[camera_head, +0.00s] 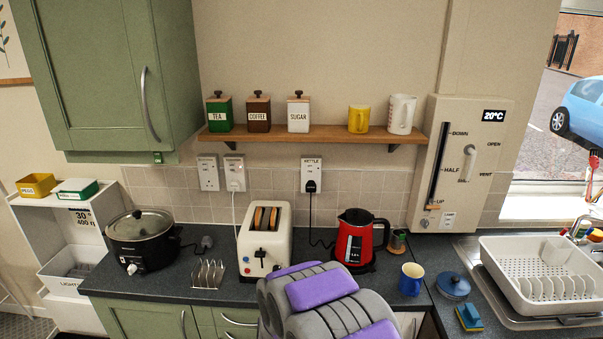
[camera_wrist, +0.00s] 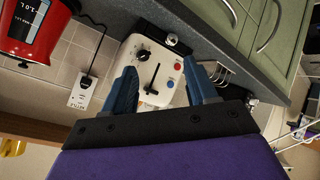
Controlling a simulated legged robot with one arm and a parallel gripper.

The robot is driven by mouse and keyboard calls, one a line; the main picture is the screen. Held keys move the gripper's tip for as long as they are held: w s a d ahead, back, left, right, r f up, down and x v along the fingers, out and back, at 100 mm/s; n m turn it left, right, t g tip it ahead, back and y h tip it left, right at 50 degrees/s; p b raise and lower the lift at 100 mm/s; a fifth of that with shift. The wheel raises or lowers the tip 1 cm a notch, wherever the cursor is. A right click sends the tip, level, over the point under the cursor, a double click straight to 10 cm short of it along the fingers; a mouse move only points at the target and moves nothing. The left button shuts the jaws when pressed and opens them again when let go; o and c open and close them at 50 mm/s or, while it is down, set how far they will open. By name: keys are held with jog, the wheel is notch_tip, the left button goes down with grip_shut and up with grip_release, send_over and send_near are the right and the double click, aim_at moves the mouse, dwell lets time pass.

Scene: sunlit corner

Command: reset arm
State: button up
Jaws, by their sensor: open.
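My gripper (camera_wrist: 158,68) shows in the wrist view with its two blue fingers spread apart and nothing held between them. The white toaster (camera_wrist: 158,85) lies beyond the fingers, its front with dial, lever and buttons filling the gap. I cannot tell how far the fingers are from it. In the head view my purple and grey arm rises at the bottom centre, in front of the counter, and hides the gripper. The toaster (camera_head: 264,240) stands behind the arm with brown toast in its slots.
A red kettle (camera_head: 357,240) and blue mug (camera_head: 411,279) stand right of the toaster. A toast rack (camera_head: 208,274) and black slow cooker (camera_head: 141,238) stand left. A dish rack (camera_head: 540,280) is at far right. A shelf (camera_head: 310,133) with canisters hangs above. Green cabinet (camera_head: 105,70) overhangs upper left.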

jog(key=s+d+r+m+g+b, duration=0.1)
jog(key=s+d+r+m+g, duration=0.2)
jog(key=s+d, duration=0.4)
jog(key=s+d+r+m+g+b, duration=0.2)
jog(key=s+d+r+g, duration=0.3)
jog(key=s, duration=1.7)
jog(key=s+d+r+m+g+h+b, duration=0.1)
jog(key=s+d+r+m+g, duration=0.3)
jog(key=s+d, duration=0.5)
jog(key=s+b, duration=0.1)
jog(key=s, duration=0.5)
jog(key=shift+s+r, duration=0.2)
jog(key=shift+s, duration=0.1)
